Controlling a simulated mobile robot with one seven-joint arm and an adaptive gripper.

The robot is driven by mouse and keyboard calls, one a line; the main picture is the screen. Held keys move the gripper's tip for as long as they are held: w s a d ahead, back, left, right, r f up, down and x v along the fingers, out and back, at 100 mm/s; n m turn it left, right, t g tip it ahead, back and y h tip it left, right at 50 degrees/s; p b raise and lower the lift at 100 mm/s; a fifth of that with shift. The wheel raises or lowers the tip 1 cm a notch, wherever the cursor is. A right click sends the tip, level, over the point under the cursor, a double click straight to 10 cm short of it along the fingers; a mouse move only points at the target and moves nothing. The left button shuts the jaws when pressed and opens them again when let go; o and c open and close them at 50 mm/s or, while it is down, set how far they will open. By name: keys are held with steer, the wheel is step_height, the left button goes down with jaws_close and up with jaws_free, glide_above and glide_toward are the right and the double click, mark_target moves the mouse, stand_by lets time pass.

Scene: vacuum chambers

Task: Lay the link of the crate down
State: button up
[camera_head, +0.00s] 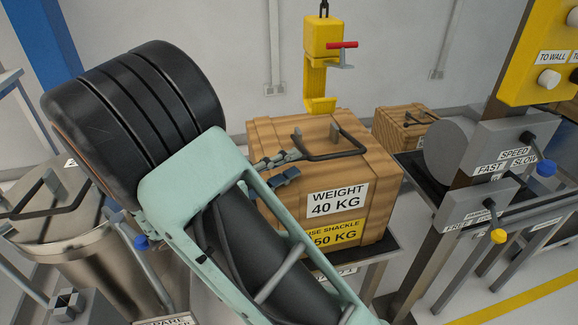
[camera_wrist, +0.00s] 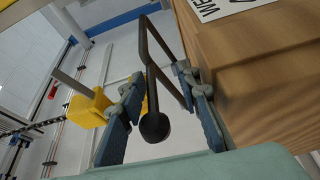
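The wooden crate (camera_head: 365,195) stands on a stand and is labelled weight 40 KG. Its link (camera_head: 336,156), a dark bent bar, rises from the top at a tilt, clear of the lid. My gripper (camera_head: 279,168) is at the crate's upper left edge, beside the link. In the wrist view, my gripper's two fingers (camera_wrist: 160,88) are spread with a gap. The link (camera_wrist: 146,65) passes between them, its round dark end near the camera. I see no finger clearly pressing on it. The crate (camera_wrist: 265,75) fills the right side there.
A yellow hook (camera_head: 322,85) with a red handle (camera_head: 342,45) hangs just above the crate, close behind the link. A smaller crate (camera_head: 393,127) stands behind. A lever panel (camera_head: 505,150) is at the right. A metal chamber (camera_head: 85,255) is at the left.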

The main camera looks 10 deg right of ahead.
steer(key=shift+w+a+f, duration=0.15)
steer(key=shift+w+a, duration=0.15)
steer(key=shift+w, duration=0.1)
steer(key=shift+s, duration=0.15)
steer(key=v, duration=1.2)
steer(key=shift+d, duration=0.1)
